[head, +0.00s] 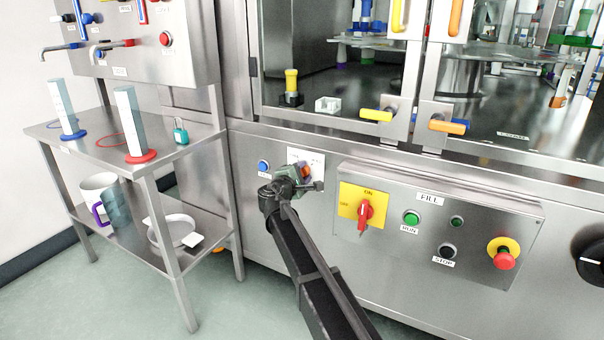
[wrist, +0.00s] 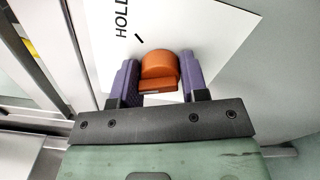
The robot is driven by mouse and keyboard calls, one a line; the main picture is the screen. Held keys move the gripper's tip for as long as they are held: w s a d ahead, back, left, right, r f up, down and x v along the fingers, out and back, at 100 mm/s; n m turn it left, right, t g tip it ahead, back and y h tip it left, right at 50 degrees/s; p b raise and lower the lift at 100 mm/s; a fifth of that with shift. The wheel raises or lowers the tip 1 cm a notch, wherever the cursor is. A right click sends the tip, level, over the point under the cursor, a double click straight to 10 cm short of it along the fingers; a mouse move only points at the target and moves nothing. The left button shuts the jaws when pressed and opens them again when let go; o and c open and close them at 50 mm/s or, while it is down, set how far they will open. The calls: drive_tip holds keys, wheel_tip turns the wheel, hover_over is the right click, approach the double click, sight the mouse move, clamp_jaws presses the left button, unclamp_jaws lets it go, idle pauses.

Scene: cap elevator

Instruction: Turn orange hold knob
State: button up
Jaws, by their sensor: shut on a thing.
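The orange hold knob (wrist: 160,68) sits on a white plate (wrist: 203,25) lettered "HOLD" with a short black mark beside the knob. In the wrist view, my gripper (wrist: 160,82) has one purple-grey finger on each side of the knob and is shut on it. In the head view, my gripper (head: 304,178) is at the machine's front panel, left of the fill box. There a bit of the orange knob (head: 305,168) shows, and the gripper and wrist hide most of it and the lower part of the plate.
A blue button (head: 263,166) is just left of the knob. The fill box (head: 470,255) to the right carries a red switch (head: 365,212) and a red stop button (head: 503,254). Door handles (head: 378,115) stick out above. A steel table (head: 110,150) stands at left.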

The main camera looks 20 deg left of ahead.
drive_tip(key=m, duration=1.3)
drive_tip(key=shift+f, duration=0.1)
drive_tip(key=shift+m, duration=0.4)
drive_tip(key=o, duration=0.9)
drive_tip(key=s, duration=0.3)
drive_tip(key=s+a, duration=0.1)
drive_tip(key=s, duration=0.6)
drive_tip(key=shift+s+a, duration=0.3)
drive_tip(key=shift+s, duration=0.1)
